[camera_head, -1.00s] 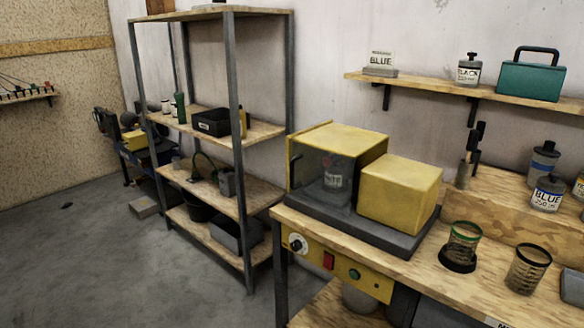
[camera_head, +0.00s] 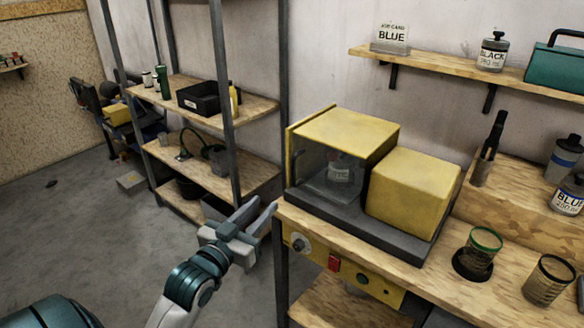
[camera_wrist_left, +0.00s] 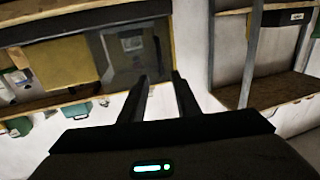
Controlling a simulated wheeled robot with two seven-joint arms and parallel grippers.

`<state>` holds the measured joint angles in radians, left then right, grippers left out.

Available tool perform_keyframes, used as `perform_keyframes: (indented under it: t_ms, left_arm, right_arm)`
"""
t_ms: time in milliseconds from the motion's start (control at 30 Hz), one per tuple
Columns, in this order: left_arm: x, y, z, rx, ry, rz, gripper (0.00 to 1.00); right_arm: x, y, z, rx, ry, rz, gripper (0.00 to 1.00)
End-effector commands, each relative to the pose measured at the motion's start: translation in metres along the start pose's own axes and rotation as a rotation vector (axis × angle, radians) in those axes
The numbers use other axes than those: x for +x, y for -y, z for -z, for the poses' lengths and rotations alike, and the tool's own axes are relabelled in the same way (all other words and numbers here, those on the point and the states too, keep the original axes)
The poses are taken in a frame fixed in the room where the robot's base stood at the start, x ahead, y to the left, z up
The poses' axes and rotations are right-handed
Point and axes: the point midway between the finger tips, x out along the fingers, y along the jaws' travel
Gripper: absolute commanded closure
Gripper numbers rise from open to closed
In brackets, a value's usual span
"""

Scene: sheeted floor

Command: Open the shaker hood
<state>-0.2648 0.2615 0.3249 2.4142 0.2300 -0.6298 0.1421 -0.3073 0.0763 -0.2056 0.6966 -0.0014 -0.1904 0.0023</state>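The shaker hood (camera_head: 345,133) is a yellow box with a dark see-through front, and it is closed on the dark base (camera_head: 400,236). A labelled container (camera_head: 340,172) shows dimly inside it. A dark handle (camera_head: 294,170) is at the hood's left front edge. The solid yellow housing (camera_head: 408,192) stands at its right. My left gripper (camera_head: 267,205) is in front and left of the hood, lower than the handle, open, empty and apart from it. In the left wrist view, the hood (camera_wrist_left: 130,50) appears upside down beyond the open fingers (camera_wrist_left: 160,78). My right gripper is not in view.
The wooden bench (camera_head: 455,262) carries the shaker and a green-rimmed cup (camera_head: 483,246). A yellow control panel (camera_head: 345,272) is on its front. A metal-framed shelf (camera_head: 228,110) stands close behind and left of my left gripper. Floor at the left (camera_head: 60,230) is mostly clear.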

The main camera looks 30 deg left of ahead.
Motion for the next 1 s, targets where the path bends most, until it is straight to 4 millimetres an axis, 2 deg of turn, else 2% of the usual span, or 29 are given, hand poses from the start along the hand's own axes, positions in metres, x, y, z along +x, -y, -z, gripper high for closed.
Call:
perform_keyframes:
  t_ms: [333,533,767,900,1000]
  left_arm:
    - [0.002,0.0,-0.001,0.0,0.001,0.0,0.71]
    - [0.014,0.001,0.0,-0.001,0.0,0.001,0.71]
    - [0.046,0.0,0.001,0.0,0.0,0.001,0.71]
    - [0.071,0.0,0.001,-0.001,0.001,0.001,0.71]
    - [0.089,0.0,0.002,-0.001,0.0,0.001,0.71]
  right_arm:
    - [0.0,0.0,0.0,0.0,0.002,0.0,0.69]
    - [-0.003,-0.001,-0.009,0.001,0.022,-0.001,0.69]
    - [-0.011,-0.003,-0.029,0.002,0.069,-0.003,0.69]
    - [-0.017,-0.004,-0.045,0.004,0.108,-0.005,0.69]
    - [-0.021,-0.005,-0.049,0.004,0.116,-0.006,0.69]
